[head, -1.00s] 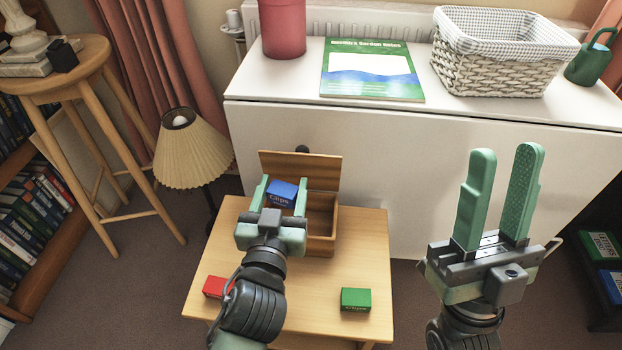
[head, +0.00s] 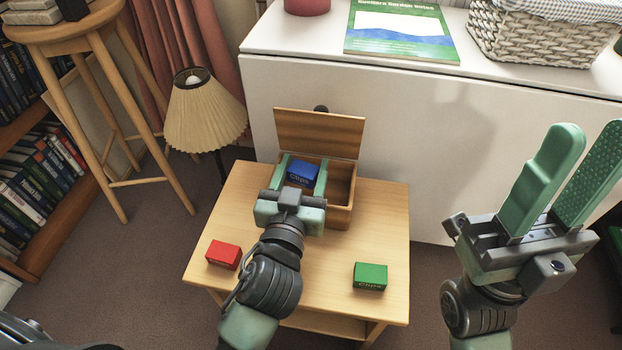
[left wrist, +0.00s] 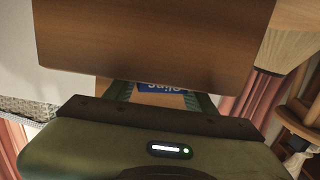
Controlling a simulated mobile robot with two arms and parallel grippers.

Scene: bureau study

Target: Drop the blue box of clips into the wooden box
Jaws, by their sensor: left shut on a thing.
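The blue box of clips (head: 302,174) is between the fingers of my left gripper (head: 303,176), which is shut on it. It is at the left part of the open wooden box (head: 341,186), over or just inside its opening; I cannot tell how deep. The wooden box's lid (head: 320,133) stands raised at the back. In the left wrist view, the lid (left wrist: 150,35) fills the top and a strip of the blue box (left wrist: 162,87) shows below it. My right gripper (head: 567,180) is open and empty at the right, away from the small table.
A red box (head: 223,254) and a green box (head: 370,276) lie on the small wooden table (head: 320,262), in front of the wooden box. A lamp (head: 203,115) stands to the left. A white cabinet (head: 430,150) rises behind.

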